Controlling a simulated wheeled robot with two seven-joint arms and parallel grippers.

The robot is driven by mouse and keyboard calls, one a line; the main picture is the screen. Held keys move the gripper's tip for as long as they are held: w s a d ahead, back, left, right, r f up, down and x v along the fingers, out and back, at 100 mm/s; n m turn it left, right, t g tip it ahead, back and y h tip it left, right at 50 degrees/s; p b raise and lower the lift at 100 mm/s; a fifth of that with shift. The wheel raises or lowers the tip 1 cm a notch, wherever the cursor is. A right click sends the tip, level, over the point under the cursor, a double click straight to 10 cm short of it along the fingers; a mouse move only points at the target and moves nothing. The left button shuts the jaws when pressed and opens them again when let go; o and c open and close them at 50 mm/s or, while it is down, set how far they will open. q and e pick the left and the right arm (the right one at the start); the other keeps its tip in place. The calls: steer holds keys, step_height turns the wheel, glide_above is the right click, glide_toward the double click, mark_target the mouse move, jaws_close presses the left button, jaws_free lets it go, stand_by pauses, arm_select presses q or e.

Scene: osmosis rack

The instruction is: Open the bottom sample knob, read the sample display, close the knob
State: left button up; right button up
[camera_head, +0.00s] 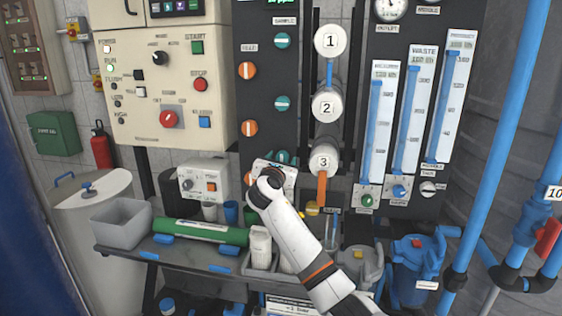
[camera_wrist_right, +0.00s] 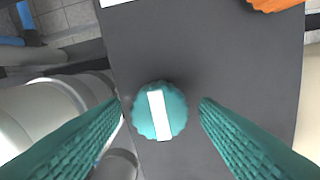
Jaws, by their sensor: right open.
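The bottom sample knob is teal with a white bar. In the head view only its upper part (camera_head: 282,156) shows behind my right gripper (camera_head: 272,170). In the right wrist view the knob (camera_wrist_right: 177,108) sits between the two teal fingers of my right gripper (camera_wrist_right: 160,103), with a gap on each side. The fingers are open and hold nothing. The white bar runs nearly upright in that view, slightly tilted. A dark display strip (camera_head: 175,7) is at the top of the cream control panel; its readings are too small to read. My left gripper is out of view.
Two more teal sample knobs (camera_head: 283,40) are above, with bars across. Orange knobs (camera_head: 249,128) stand left of them; one edge (camera_wrist_right: 272,3) shows in the wrist view. White numbered cylinders (camera_head: 326,106) are close on the right. A shelf with a green tube (camera_head: 205,231) lies below.

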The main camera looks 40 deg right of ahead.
steer(key=c, duration=1)
